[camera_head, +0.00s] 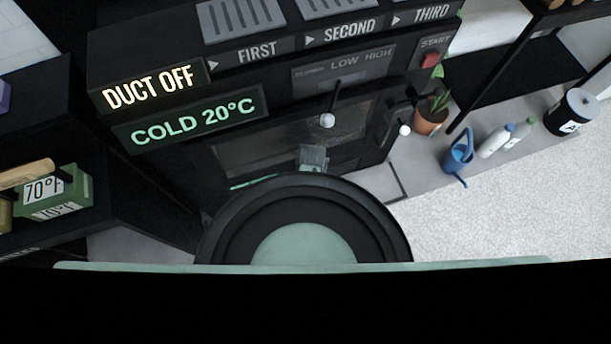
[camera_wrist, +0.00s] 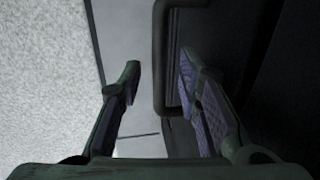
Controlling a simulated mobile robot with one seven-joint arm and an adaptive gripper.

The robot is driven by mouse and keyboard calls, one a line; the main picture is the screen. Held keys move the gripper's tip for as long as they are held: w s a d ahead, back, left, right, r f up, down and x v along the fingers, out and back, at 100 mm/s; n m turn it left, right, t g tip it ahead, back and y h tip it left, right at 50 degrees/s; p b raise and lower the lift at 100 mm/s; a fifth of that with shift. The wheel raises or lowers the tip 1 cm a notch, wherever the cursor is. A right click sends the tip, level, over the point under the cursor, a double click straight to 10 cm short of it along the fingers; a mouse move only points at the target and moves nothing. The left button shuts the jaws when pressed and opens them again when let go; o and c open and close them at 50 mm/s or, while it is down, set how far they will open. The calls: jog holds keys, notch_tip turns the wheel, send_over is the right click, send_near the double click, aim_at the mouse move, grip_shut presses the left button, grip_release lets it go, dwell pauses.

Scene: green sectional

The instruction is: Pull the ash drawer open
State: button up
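In the wrist view, my gripper (camera_wrist: 158,80) is open, with one finger on each side of the picture. A dark bar handle (camera_wrist: 160,60) with a rounded bend shows between the fingertips, nearer the right finger. It stands off a dark front panel at the right; I cannot tell whether a finger touches it. In the head view, the dark stove (camera_head: 225,150) with its glass door stands ahead. My own arm covers its lower front, so the ash drawer cannot be made out there.
The stove carries lit signs reading "DUCT OFF" and "COLD 20°C", a red START button (camera_head: 431,60) and white-knobbed levers (camera_head: 328,120). A potted plant (camera_head: 430,122), blue watering can (camera_head: 459,152) and bottles (camera_head: 495,140) stand to the right. Pale carpet (camera_head: 500,215) is clear at the right.

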jog(key=shift+c, duration=0.5)
grip_shut()
